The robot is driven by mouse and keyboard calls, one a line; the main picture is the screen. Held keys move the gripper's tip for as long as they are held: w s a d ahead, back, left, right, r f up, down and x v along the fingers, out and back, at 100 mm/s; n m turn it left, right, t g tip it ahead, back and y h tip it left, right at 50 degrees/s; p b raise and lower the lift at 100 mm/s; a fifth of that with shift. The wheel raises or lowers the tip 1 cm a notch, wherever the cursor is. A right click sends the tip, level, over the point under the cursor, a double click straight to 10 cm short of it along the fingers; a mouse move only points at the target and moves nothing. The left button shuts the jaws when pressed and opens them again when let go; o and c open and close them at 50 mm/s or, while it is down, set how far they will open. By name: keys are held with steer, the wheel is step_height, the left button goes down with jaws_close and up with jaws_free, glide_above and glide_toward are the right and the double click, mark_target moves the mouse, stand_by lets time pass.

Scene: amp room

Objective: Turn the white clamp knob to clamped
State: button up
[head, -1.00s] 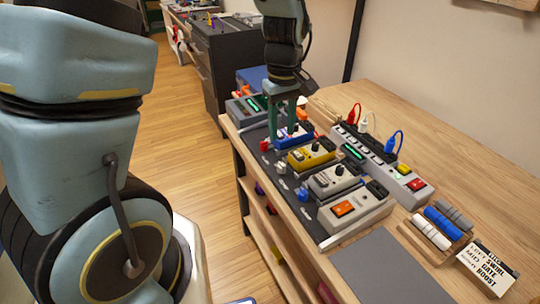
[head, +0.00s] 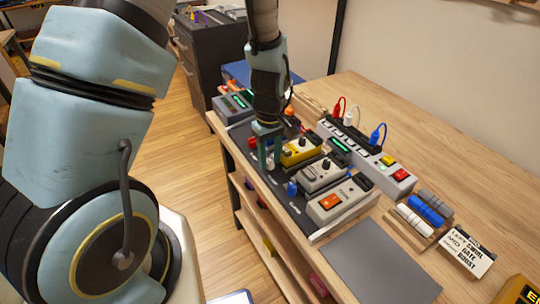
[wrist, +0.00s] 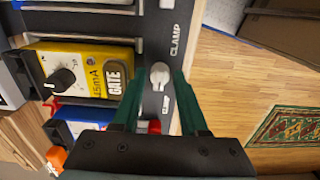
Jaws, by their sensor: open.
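The white clamp knob (wrist: 160,74) sits on the dark board beside the yellow pedal marked GATE (wrist: 85,72). In the wrist view it lies between the green fingertips of my gripper (wrist: 157,82). My gripper (head: 270,164) is open, with one finger on each side of the knob; I cannot tell whether either finger touches it. In the head view the fingers partly hide the knob. The yellow pedal (head: 301,150) stands just right of the fingers. CLAMP is printed on the board (wrist: 173,45) near the knob. I cannot tell whether the knob is at clamped.
A red knob (head: 253,144) and a blue knob (head: 292,188) stand along the same board edge. Grey pedals (head: 343,200) stand nearer. A power strip (head: 370,160) with coloured plugs lies behind. A tray of markers (head: 420,216) and a label card (head: 467,252) are at right.

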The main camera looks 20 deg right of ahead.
steer(key=shift+c, duration=0.3)
jaws_close()
steer(key=shift+m, duration=0.3)
steer(key=m+b, duration=0.1)
steer(key=m, duration=0.2)
steer(key=shift+m, duration=0.3)
steer(key=m, duration=0.4)
steer(key=shift+m, duration=0.3)
steer(key=m, duration=0.4)
steer(key=shift+m+b, duration=0.3)
steer(key=shift+m, duration=2.2)
